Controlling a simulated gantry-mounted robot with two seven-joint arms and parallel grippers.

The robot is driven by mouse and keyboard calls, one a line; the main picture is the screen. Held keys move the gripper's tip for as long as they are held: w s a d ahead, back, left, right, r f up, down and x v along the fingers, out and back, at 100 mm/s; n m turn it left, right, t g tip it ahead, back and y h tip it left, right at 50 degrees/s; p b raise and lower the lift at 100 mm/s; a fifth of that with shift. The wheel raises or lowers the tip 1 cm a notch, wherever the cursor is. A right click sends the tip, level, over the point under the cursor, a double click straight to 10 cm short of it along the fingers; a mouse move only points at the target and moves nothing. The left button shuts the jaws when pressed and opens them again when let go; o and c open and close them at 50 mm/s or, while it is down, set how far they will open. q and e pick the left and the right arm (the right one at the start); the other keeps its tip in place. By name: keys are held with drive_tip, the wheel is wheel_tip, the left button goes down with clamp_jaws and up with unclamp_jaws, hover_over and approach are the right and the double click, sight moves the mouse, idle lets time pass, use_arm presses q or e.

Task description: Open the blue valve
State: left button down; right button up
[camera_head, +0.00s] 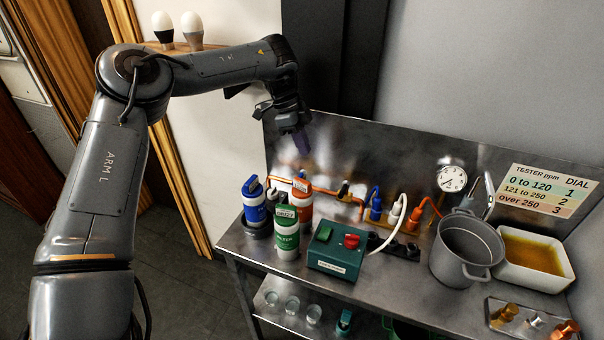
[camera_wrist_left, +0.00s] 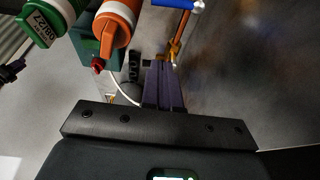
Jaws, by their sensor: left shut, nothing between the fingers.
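My left gripper (camera_head: 302,142) is shut and empty, pointing down above the back of the bench, near the metal backsplash. Its dark purple fingers show pressed together in the left wrist view (camera_wrist_left: 162,75). In the left wrist view the blue handle (camera_wrist_left: 181,4) is cut by the top edge, apart from the fingers, lying across the pipe. A second blue-topped fitting (camera_head: 376,205) stands further right. My right gripper is not in view.
A blue canister (camera_head: 254,203), an orange canister (camera_head: 301,200) and a green-white canister (camera_head: 287,235) stand closely in front of the pipe. A green switch box (camera_head: 337,250), a pot (camera_head: 467,252) and a white tray (camera_head: 535,278) are to the right.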

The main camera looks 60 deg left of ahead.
sight(301, 173)
use_arm(q)
drive_tip(key=shift+f, duration=0.1)
drive_tip(key=shift+a+f+b, duration=0.1)
drive_tip(key=shift+f+b, duration=1.6)
drive_tip(key=shift+f, duration=3.3)
drive_tip(key=shift+s, duration=0.1)
drive_tip(key=shift+a, duration=0.1)
